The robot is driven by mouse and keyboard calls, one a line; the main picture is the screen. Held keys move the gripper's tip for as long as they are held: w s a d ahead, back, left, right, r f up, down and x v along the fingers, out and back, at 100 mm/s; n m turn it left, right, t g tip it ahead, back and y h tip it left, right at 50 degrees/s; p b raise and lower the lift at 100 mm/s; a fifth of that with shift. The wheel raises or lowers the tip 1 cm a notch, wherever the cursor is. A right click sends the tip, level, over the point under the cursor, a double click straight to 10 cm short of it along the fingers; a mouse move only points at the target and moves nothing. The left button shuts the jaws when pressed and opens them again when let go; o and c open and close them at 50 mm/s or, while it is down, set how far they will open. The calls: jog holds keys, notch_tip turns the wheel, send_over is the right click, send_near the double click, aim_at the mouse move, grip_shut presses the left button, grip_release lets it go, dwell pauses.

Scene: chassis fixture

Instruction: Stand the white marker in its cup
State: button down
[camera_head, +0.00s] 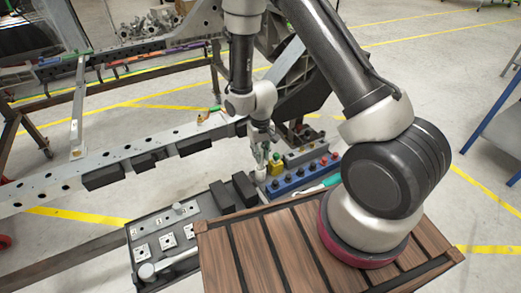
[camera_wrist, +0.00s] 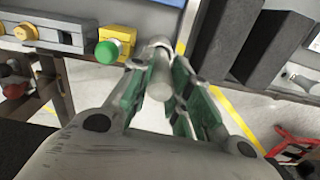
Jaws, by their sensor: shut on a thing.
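My gripper (camera_head: 262,150) points down beside the long rail in the head view. In the wrist view my gripper (camera_wrist: 158,88) has its green-padded fingers closed around the white marker (camera_wrist: 160,72), a pale cylinder that extends beyond the fingertips. In the head view a short pale piece of the marker (camera_head: 260,173) shows below the fingers. It looks roughly upright there. Its lower end lies close to the black fixture and the blue block, and I cannot tell whether it touches anything. I cannot make out the marker's cup with certainty in either view.
A blue block with dark and red knobs (camera_head: 302,177) and a yellow block (camera_head: 275,165) stand close by. A green button (camera_wrist: 107,51) shows in the wrist view. Black upright blocks (camera_head: 244,188) and a perforated rail (camera_head: 130,163) flank my gripper. A slatted wooden deck (camera_head: 245,262) lies in front.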

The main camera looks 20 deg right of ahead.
jog(key=shift+f, duration=0.75)
jog(key=c, duration=1.3)
grip_release()
jog(key=shift+o, duration=0.2)
jog(key=shift+r, duration=0.1)
notch_tip(320, 180, up, 9)
jog(key=shift+f, duration=0.1)
